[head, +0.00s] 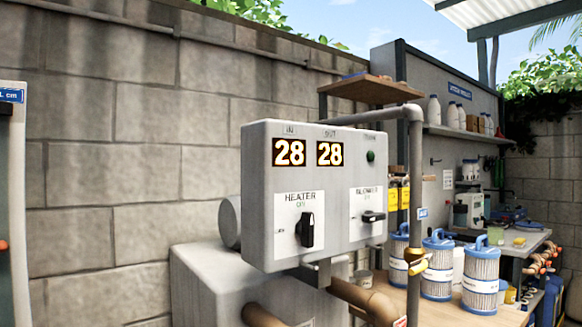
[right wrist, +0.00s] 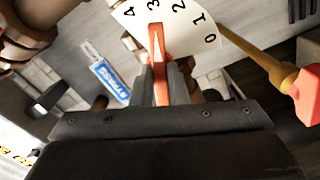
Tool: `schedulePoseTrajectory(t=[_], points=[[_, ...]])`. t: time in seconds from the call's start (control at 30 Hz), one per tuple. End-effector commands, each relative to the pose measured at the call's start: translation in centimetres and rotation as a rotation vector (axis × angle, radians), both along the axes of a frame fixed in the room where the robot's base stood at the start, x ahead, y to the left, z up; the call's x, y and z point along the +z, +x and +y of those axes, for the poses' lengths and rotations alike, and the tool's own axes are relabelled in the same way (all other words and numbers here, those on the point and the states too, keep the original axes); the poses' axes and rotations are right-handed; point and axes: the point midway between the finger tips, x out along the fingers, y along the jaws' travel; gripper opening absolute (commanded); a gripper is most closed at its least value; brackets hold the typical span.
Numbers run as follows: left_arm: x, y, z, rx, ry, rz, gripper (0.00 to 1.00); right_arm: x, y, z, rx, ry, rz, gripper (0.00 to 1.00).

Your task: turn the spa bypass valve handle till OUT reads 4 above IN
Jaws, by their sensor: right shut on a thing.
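In the head view the grey control box (head: 262,190) shows IN 28 (head: 289,152) and OUT 28 (head: 330,153), both the same. The heater knob (head: 308,230) on its front stands upright. In the right wrist view an orange-red valve handle (right wrist: 156,45) points close to the 3 on a white dial (right wrist: 183,22) marked 0 to 4. My right gripper (right wrist: 160,85) is shut on this handle, with the jaws at its sides. A blue BYPASS label (right wrist: 110,82) is left of the handle. The bypass handle is not seen in the head view. My left gripper is not in view.
A brass-coloured rod with a red end (right wrist: 270,65) crosses right of the dial. Blue-capped filter cartridges (head: 437,270) stand right of the box, before a cluttered bench.

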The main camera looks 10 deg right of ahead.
Motion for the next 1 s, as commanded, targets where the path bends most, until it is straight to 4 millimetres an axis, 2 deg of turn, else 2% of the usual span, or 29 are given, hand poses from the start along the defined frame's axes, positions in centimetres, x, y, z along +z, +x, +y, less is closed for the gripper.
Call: schedulePoseTrajectory(t=[0.37,0.7,1.0], points=[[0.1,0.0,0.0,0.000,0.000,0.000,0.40,0.0,0.0,0.0,0.000,0.005,0.003,0.00],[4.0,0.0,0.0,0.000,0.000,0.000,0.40,0.4,-0.1,0.0,-0.002,0.295,0.126,0.00],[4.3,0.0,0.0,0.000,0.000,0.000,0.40,-0.1,-0.1,0.0,0.001,0.377,0.157,0.00]])
